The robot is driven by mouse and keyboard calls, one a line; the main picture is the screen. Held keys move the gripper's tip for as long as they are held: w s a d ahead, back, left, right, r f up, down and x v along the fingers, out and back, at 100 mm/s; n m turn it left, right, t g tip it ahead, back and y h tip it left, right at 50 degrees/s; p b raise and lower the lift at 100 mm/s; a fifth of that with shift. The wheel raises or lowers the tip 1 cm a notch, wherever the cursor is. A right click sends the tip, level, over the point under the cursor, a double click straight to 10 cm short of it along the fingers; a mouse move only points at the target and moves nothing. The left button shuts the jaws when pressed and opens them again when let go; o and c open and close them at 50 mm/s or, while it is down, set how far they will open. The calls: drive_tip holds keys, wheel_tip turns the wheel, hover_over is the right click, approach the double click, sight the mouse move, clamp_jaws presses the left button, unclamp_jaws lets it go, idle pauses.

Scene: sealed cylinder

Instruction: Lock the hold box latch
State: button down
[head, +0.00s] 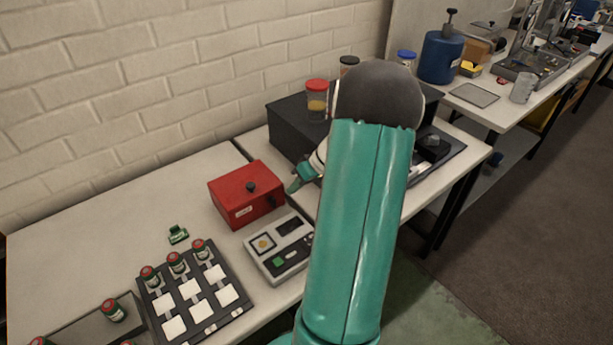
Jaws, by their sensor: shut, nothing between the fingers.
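The hold box is most likely the red box (240,203) with a white label on its front and a black knob (251,187) on its lid. The lid looks closed. A small dark part (274,199), perhaps the latch, shows at the right end of its front; its position is too small to tell. My gripper (292,188) is shut and empty, just right of the red box near that dark part. I cannot tell whether it touches. My teal arm hides the area to the right of it.
A grey panel (262,265) with a green button lies in front of the red box. A black tray (205,317) with white squares and several red-capped vials stands at front left. A dark block (287,126) with coloured-lid jars stands behind.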

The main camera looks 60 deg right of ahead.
sight(273, 202)
drive_tip(key=a, duration=0.2)
drive_tip(key=w+a, duration=0.1)
drive_tip(key=a, duration=0.1)
drive_tip(key=shift+d, duration=0.1)
drive_tip(key=shift+w+r, duration=0.1)
idle(0.4)
